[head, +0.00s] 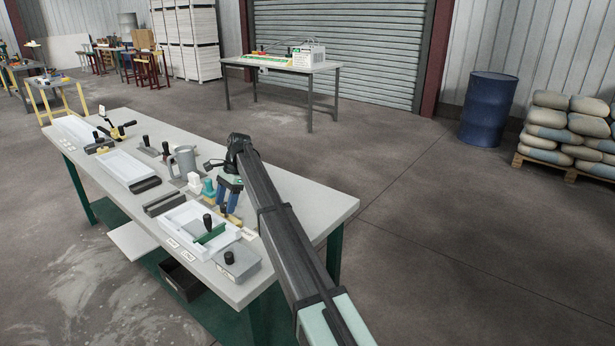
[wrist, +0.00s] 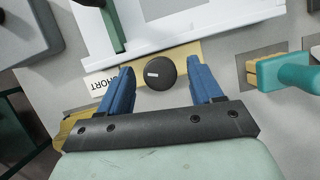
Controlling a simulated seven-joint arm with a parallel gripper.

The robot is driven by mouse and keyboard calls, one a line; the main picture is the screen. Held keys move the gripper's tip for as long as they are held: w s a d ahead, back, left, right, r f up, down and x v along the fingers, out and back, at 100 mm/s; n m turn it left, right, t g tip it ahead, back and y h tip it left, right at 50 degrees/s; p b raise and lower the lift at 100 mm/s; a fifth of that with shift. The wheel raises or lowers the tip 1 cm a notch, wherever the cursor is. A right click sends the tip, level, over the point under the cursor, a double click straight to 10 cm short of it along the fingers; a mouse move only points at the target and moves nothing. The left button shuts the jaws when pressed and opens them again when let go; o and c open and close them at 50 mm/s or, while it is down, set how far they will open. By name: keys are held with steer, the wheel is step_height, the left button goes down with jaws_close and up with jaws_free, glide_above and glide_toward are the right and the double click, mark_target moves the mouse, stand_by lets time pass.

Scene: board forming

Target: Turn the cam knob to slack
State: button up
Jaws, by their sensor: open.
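The cam knob (wrist: 160,73), a round black disc with a short white mark on top, sits on a tan strip (wrist: 187,53) in the wrist view. A white label (wrist: 112,81) beside it seems to read "SHORT", upside down. My gripper (wrist: 160,82) is open, with one blue finger on each side of the knob and a visible gap to each. I cannot tell how far the fingertips are above the strip. In the head view my gripper (head: 228,192) points down over the bench, and I cannot make out the knob there.
A white tray (head: 170,220) with a green bar (head: 213,236) lies beside the strip. A teal-handled tool (wrist: 285,72) is close on the right in the wrist view. A grey block with a black knob (head: 236,265) stands near the bench's front edge. The bench's right end (head: 318,203) is clear.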

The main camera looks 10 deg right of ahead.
steer(key=m, duration=0.2)
steer(key=m+t, duration=0.1)
steer(key=m, duration=0.1)
steer(key=m+t+y, duration=0.1)
steer(key=m, duration=0.1)
steer(key=shift+s+d, duration=0.15)
steer(key=shift+s, duration=0.1)
steer(key=s+v, duration=0.1)
steer(key=v, duration=1.3)
steer(key=w+d+f+m+t, duration=0.1)
steer(key=w+d+f+t, duration=0.2)
steer(key=d, duration=0.8)
steer(key=w+d+f+m+t, duration=0.1)
steer(key=w+d+f+t, duration=0.3)
steer(key=w+d+f, duration=0.3)
steer(key=shift+w+d, duration=0.2)
steer(key=shift+d, duration=2.6)
